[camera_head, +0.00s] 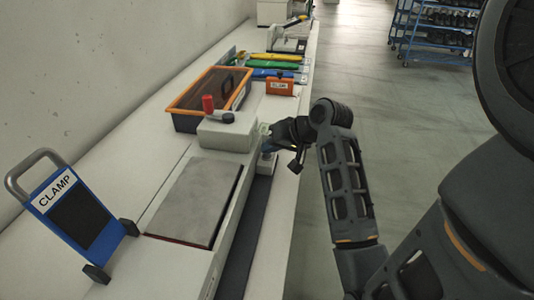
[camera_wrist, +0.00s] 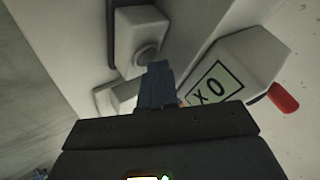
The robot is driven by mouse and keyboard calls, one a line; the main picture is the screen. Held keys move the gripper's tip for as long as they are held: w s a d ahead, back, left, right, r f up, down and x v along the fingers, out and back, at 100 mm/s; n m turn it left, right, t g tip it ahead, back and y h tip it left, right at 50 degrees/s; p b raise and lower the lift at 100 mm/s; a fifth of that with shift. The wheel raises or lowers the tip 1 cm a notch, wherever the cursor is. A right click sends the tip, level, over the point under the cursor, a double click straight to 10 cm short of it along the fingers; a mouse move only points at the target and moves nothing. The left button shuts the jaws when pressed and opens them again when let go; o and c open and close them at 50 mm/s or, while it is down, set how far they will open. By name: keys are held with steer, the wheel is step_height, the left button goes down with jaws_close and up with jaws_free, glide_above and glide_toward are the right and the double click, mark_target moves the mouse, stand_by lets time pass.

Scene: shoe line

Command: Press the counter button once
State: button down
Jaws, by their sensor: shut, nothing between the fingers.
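A white box with a round grey button (camera_wrist: 147,56) on its face is at the upper middle of the wrist view. My gripper (camera_wrist: 158,68) is shut and empty, its fingertips close to the lower edge of the button; I cannot tell whether they touch it. In the head view my gripper (camera_head: 268,146) hangs over a small white box (camera_head: 267,164) at the bench edge, and hides part of it. A white unit with a display (camera_wrist: 214,90) showing "x 0" is right of my fingers in the wrist view.
A red knob (camera_wrist: 283,98) sticks out beside the display unit. In the head view, a grey plate (camera_head: 195,199), a blue CLAMP stand (camera_head: 72,213) and an orange-rimmed dark bin (camera_head: 204,93) are on the bench.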

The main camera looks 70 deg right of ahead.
mark_target(271, 157)
stand_by(0.4)
steer(key=shift+r+p, duration=0.85)
steer(key=shift+p, duration=0.3)
steer(key=shift+r+p, duration=0.8)
steer(key=shift+r, duration=0.5)
step_height(271, 157, up, 2)
steer(key=shift+r, duration=0.2)
steer(key=shift+s, duration=0.1)
